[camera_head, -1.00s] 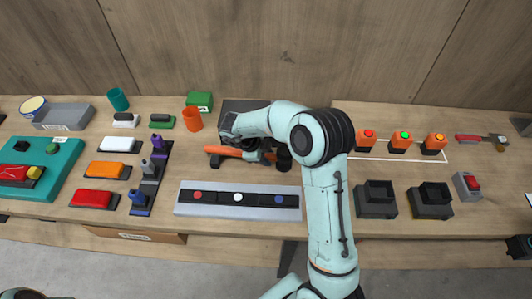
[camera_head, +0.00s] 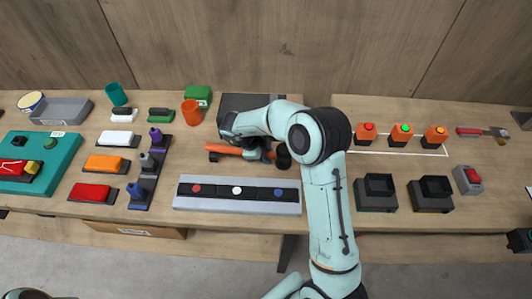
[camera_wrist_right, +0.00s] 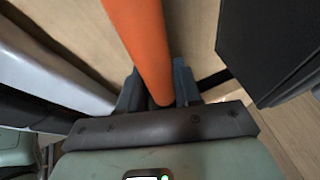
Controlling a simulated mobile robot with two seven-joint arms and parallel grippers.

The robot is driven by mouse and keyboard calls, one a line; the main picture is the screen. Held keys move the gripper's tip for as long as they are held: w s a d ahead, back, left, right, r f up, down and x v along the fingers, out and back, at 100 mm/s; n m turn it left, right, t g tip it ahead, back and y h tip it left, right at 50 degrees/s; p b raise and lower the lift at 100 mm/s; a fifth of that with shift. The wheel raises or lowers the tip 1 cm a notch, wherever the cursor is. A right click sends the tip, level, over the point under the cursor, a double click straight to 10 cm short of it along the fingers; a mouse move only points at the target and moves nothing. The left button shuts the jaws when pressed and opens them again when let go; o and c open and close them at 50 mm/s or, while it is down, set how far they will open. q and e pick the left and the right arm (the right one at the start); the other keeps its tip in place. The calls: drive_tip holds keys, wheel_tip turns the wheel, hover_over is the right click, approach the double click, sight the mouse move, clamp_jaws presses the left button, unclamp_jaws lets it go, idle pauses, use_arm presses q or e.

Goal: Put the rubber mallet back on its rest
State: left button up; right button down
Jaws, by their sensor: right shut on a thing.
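The rubber mallet has an orange handle (camera_head: 224,149) and a dark head (camera_head: 283,156), lying crosswise behind the long light-grey rail in the head view. My right gripper (camera_head: 259,154) is shut on the handle, close to the head. In the right wrist view the orange handle (camera_wrist_right: 145,45) runs between the two fingers of the gripper (camera_wrist_right: 158,88). My arm hides part of the mallet. I cannot tell whether it touches the table. I cannot make out its rest with certainty.
A dark box (camera_head: 237,103) stands just behind the mallet. The light-grey rail (camera_head: 185,208) with coloured buttons lies in front. An orange cup (camera_head: 191,113) and a green box (camera_head: 198,96) stand behind to the left. Two dark open blocks (camera_head: 376,199) (camera_head: 431,203) stand to the right.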

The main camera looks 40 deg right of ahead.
use_arm(q)
drive_tip(key=shift+w+r, duration=0.1)
use_arm(e)
drive_tip(key=shift+f, duration=0.25)
drive_tip(key=c, duration=0.7)
unclamp_jaws()
drive_tip(key=shift+f, duration=0.1)
use_arm(q)
drive_tip(key=shift+w+r+p, duration=0.75)
drive_tip(key=shift+w+r, duration=0.2)
drive_tip(key=shift+w, duration=0.15)
use_arm(e)
drive_tip(key=v, duration=1.3)
drive_tip(key=shift+r, duration=0.2)
use_arm(q)
drive_tip(key=shift+s, duration=0.1)
use_arm(e)
drive_tip(key=shift+s+a+f, duration=0.1)
drive_tip(key=shift+s, duration=0.05)
